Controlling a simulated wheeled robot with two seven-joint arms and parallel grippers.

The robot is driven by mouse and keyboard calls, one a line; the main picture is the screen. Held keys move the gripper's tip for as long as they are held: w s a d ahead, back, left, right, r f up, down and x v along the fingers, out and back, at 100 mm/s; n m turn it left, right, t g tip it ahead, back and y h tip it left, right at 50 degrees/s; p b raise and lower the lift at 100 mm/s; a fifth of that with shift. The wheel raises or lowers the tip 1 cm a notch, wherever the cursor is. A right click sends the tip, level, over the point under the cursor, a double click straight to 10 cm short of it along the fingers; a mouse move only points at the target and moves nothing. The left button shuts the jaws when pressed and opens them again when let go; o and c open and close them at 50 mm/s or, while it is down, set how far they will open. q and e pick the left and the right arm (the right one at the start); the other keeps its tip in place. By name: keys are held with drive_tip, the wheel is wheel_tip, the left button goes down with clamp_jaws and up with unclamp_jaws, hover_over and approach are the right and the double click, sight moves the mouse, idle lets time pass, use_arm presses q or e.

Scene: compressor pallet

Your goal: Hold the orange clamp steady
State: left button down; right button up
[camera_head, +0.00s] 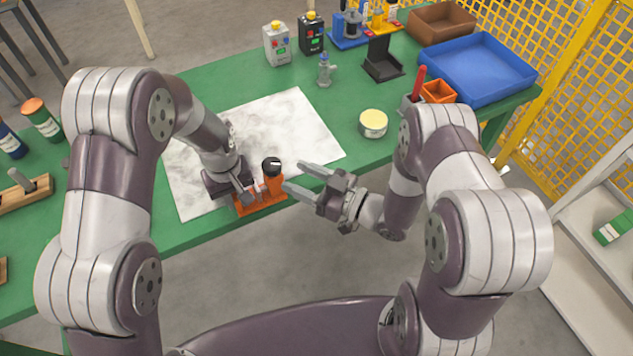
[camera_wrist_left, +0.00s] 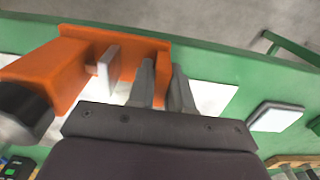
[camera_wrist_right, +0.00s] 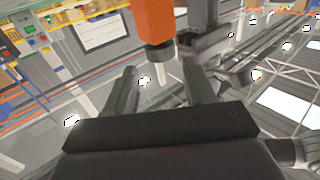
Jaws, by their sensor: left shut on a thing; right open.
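The orange clamp (camera_head: 272,186) with its black knob (camera_head: 271,164) is at the front edge of the green table. My left gripper (camera_head: 243,199) reaches down to its left side and is shut on it. In the left wrist view the clamp's orange plate (camera_wrist_left: 125,38) runs to the fingertips (camera_wrist_left: 163,68), with the dark knob at the left edge. My right gripper (camera_head: 293,176) is open and empty, just right of the clamp. In the right wrist view the clamp's orange body (camera_wrist_right: 152,20) and knob (camera_wrist_right: 158,53) show beyond the open fingers (camera_wrist_right: 160,68). The exact grip contact is partly hidden.
A pale grey-stained sheet (camera_head: 285,120) lies beneath and behind the clamp. A round yellowish tin (camera_head: 373,123), a blue tray (camera_head: 477,70), an orange bin (camera_head: 438,92) and a black stand (camera_head: 382,62) are farther right. Two button boxes (camera_head: 277,45) stand at the back.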

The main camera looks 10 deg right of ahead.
drive_tip(key=v, duration=0.6)
use_arm(q)
drive_tip(key=c, duration=1)
unclamp_jaws()
drive_tip(key=shift+o, duration=0.2)
drive_tip(key=shift+r, duration=0.15)
